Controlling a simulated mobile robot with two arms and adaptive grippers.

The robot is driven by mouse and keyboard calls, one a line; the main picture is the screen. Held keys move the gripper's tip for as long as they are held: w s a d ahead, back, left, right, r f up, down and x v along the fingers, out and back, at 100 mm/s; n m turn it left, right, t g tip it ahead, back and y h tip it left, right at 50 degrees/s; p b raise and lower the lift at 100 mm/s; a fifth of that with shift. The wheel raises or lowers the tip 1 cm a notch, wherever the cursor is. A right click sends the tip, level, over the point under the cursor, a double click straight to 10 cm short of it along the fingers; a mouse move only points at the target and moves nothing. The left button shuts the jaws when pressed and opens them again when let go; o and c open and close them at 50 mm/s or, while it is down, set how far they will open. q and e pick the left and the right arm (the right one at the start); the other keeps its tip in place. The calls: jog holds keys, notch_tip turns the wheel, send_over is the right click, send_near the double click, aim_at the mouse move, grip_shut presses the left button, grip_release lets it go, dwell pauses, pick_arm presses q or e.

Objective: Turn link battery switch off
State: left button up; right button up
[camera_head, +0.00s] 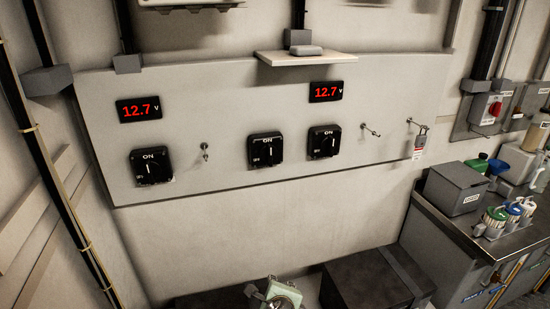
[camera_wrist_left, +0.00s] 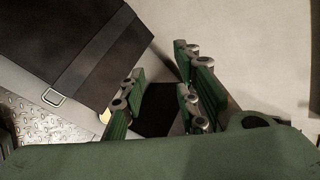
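Three black rotary switches are on the grey wall panel (camera_head: 225,120): a left switch (camera_head: 152,168), a middle switch (camera_head: 265,150) and a right switch (camera_head: 324,142). Each has "ON" at its top, and its white mark stands about upright, toward ON. Their small labels are too small to read, so I cannot tell by label which is the link battery switch. My left gripper (camera_head: 284,293) is low at the bottom edge of the head view, well below the panel and apart from the switches. In the left wrist view its green-padded fingers (camera_wrist_left: 160,88) are apart with nothing between them. My right gripper is not in view.
Two red displays (camera_head: 139,110) (camera_head: 326,92) read 12.7 V. A small shelf (camera_head: 300,57) juts out above the panel. Hooks (camera_head: 204,150) and a tagged padlock (camera_head: 420,140) are on it. A dark box (camera_head: 370,280) stands below. A cluttered counter (camera_head: 480,235) is at right.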

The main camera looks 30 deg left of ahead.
pick_arm(q)
jog(key=w+a+r+m+t+y, duration=0.15)
jog(key=w+r, duration=0.25)
jog(key=r, duration=0.4)
jog(key=w+a+r+m+t+y, duration=0.1)
jog(key=w+a+r+m+y, duration=0.15)
jog(key=r, duration=0.45)
jog(key=m+t+y, duration=0.1)
jog(key=m+y, duration=0.3)
jog(key=m, duration=0.3)
send_near(271, 159)
jog(key=x, duration=0.2)
jog(key=p+x, duration=0.2)
jog(key=x, duration=0.3)
jog(key=shift+w+a, duration=0.1)
jog(key=shift+a, duration=0.05)
jog(key=shift+w+a, duration=0.5)
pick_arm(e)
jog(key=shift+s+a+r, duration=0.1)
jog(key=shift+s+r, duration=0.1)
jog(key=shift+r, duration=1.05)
pick_arm(q)
jog(key=shift+c, duration=0.5)
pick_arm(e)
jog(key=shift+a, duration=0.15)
pick_arm(q)
grip_shut()
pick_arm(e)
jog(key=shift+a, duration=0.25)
